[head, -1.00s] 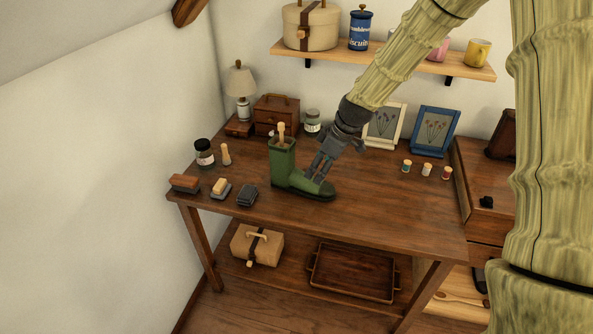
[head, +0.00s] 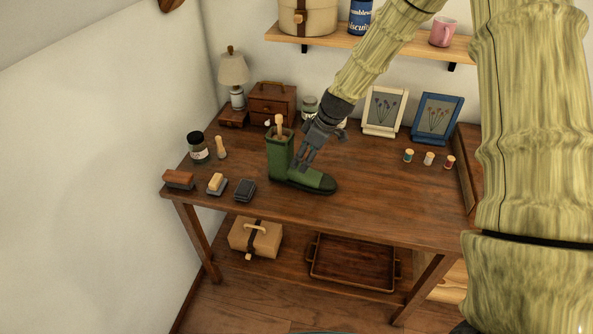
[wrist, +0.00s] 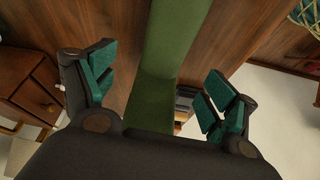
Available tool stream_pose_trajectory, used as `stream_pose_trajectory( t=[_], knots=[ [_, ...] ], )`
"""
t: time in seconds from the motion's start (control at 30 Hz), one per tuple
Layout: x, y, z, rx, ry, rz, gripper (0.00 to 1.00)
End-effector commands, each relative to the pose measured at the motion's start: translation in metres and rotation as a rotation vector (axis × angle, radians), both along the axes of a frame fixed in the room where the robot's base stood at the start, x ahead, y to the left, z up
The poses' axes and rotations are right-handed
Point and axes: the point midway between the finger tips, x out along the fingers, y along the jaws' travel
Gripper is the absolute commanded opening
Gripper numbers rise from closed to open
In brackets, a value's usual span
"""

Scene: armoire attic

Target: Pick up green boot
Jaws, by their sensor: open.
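The green boot (head: 281,158) stands upright on the wooden table, its toe pointing right. A wooden handle (head: 280,123) sticks up out of its shaft. My gripper (head: 303,165) is just behind and above the boot's foot, close to the shaft, with its fingers pointing down. In the wrist view the green boot (wrist: 160,65) runs between the two spread fingers of my gripper (wrist: 158,85). The fingers are open, with gaps on both sides of the boot. The boot's lower part is hidden by the gripper body in the wrist view.
The table (head: 370,205) is clear right of the boot. Brushes (head: 178,180), a dark jar (head: 198,147) and a lamp (head: 234,75) stand left. A small drawer box (head: 272,103) is behind. Picture frames (head: 383,111) and thread spools (head: 429,158) are right.

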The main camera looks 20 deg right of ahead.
Motion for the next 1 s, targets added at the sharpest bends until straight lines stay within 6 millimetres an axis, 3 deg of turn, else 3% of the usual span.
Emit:
stream_pose_trajectory(
  t=[0.6,0.93,1.0],
  knots=[
    [0.010,0.017,-0.045,-0.001,0.001,0.002,0.86],
    [0.011,0.018,-0.049,-0.001,0.001,0.002,0.86],
    [0.011,0.018,-0.049,-0.001,0.001,0.002,0.73]
  ],
)
